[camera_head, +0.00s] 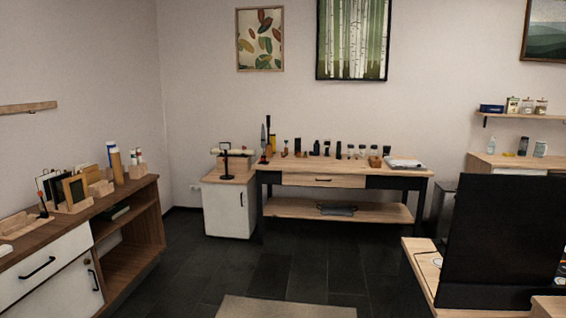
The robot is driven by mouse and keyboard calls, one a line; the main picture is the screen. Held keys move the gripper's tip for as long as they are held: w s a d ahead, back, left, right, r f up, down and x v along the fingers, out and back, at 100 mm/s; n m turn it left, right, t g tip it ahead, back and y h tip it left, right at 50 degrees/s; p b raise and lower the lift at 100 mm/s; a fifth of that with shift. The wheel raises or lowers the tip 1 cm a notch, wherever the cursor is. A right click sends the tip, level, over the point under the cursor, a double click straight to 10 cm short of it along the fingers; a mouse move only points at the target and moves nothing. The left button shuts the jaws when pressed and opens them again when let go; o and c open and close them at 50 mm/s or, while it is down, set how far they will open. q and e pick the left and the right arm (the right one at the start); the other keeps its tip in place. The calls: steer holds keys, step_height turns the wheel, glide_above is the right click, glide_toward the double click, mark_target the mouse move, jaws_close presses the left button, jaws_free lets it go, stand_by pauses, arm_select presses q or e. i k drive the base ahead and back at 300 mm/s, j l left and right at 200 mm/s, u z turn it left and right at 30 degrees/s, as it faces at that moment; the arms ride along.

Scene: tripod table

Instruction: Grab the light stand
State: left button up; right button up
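I cannot pick out the light stand for certain in the head view. A small dark stand (226,165) with a pale horizontal bar across its top is on the low white cabinet by the back wall. A thin dark upright thing (268,132) rises at the left end of the long back table (350,180). Both are too small to tell whether either is the light stand. Neither of my grippers is in view, and both things are across the room.
A brown sideboard (128,196) with racks and frames runs along the left. A desk (420,262) with a large black panel (503,240) stands at the near right. Dark floor (290,270) lies open between them, with a beige rug (285,307) at the front.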

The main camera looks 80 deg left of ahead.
mark_target(228, 177)
steer(key=u, duration=3.2)
steer(key=i+z, duration=0.35)
steer(key=i, duration=4.4)
